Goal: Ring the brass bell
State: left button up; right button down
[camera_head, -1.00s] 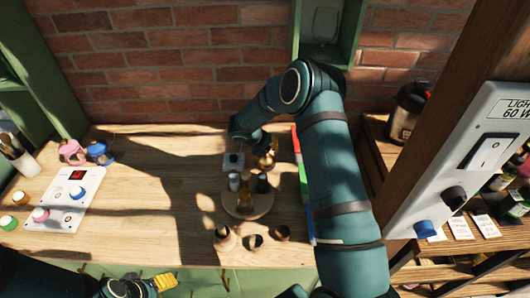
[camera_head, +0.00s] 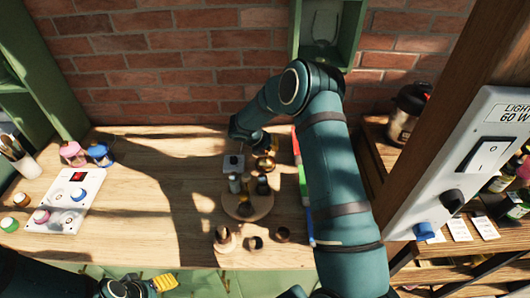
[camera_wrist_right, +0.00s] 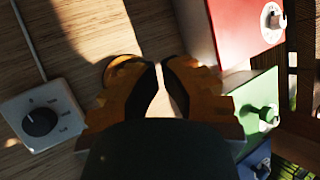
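A brass-coloured rounded thing, which looks like the bell (camera_head: 264,164), stands on the table just below my right gripper (camera_head: 268,148). A brownish curved rim (camera_wrist_right: 120,60) shows behind the left finger in the wrist view; I cannot tell if it is the bell. In that view the fingertips of my right gripper (camera_wrist_right: 163,66) are nearly together, with only a thin gap and nothing seen between them. Whether they touch the bell is hidden. My left gripper (camera_head: 150,286) is at the bottom left, cut off by the frame edge.
A white box with a dark knob (camera_wrist_right: 40,118) is left of my right gripper. Red (camera_wrist_right: 243,25) and green (camera_wrist_right: 255,110) boxes with knobs are close on its right. A round wooden board (camera_head: 262,207) holds small items. The table's left middle (camera_head: 155,180) is clear.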

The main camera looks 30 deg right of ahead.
jog(key=shift+r, duration=0.1)
notch_tip(320, 180, up, 6)
jog(key=p, duration=0.4)
dwell(0.5)
dwell(0.6)
